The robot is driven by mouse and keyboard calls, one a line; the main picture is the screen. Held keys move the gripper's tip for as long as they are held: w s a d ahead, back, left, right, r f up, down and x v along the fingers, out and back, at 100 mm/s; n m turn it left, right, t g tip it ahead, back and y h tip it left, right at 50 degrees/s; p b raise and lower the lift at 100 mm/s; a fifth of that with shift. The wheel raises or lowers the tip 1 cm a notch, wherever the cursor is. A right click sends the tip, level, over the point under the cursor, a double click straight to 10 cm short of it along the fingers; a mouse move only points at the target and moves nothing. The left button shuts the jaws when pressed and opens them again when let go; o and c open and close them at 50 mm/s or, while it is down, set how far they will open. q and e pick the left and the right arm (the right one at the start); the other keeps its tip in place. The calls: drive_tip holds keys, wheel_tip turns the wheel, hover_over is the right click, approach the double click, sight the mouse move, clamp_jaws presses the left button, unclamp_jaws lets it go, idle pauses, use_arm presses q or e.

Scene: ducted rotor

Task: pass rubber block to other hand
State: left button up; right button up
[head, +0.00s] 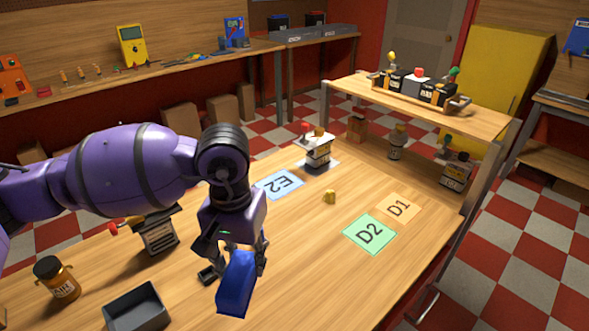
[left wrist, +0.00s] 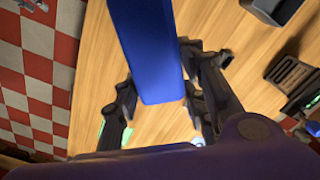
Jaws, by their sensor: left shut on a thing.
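The rubber block (head: 236,288) is a long blue block. My left gripper (head: 238,262) is shut on it and holds it above the wooden table (head: 300,255), near the front. In the left wrist view the block (left wrist: 148,50) sits between the two dark fingers of my left gripper (left wrist: 162,85) and extends past them toward the top edge. The block's end in the jaws is partly hidden by the fingers in the head view. My right gripper is in neither view.
A dark grey open tray (head: 137,307) and an amber bottle (head: 57,279) stand at the front left. Labelled mats E2 (head: 278,184), D2 (head: 369,234) and D1 (head: 399,208) lie on the table. A small yellow piece (head: 329,196) lies mid-table. A raised shelf (head: 480,112) stands at the back.

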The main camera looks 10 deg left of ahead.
use_arm(q)
drive_tip(key=shift+w+d+r, duration=0.1)
drive_tip(key=w+d+r+m, duration=0.4)
drive_tip(key=d+r+m, duration=0.4)
drive_tip(key=d+r, duration=0.3)
drive_tip(key=w+d+f+m, duration=0.4)
drive_tip(key=w+f+m, duration=0.1)
drive_tip(key=s+a+r+n, duration=0.7)
drive_tip(key=r+n, duration=0.1)
drive_tip(key=r, duration=0.2)
drive_tip(key=w+d+n, duration=0.4)
drive_tip(key=w+d, duration=0.4)
drive_tip(key=w, duration=0.1)
drive_tip(key=shift+d+r+n, duration=0.15)
drive_tip(key=shift+d+n, duration=0.2)
drive_tip(key=shift+n, duration=0.05)
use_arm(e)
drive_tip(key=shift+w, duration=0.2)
use_arm(q)
drive_tip(key=shift+s, duration=0.1)
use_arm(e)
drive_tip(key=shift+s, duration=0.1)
